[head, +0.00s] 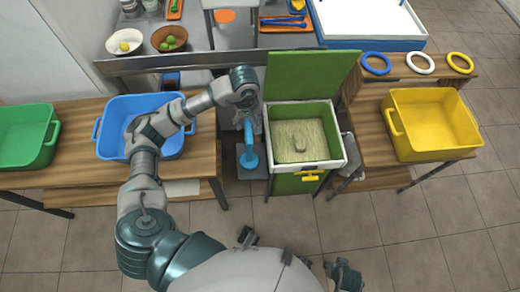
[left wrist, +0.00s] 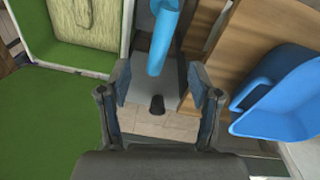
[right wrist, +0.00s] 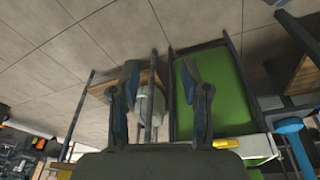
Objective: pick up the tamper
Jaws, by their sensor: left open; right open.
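A blue upright piece with a rod and a round end (head: 249,158) stands left of the green press box; it may be the tamper, but I cannot be sure. In the left wrist view a blue cylinder (left wrist: 163,38) shows beyond the fingers, with a small black peg below it. My left gripper (head: 246,108) is above the blue piece, its fingers partly hidden in the head view. In the left wrist view it (left wrist: 160,92) is open and empty. My right gripper (right wrist: 159,82) is open and empty, pointing toward the box's green side and the floor.
The green press box (head: 336,160) has its lid up and holds pale fibrous material with a small lump. A blue tub (head: 103,128) and green tub (head: 50,135) stand on the left table. A yellow tub (head: 435,100) and several rings are on the right table.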

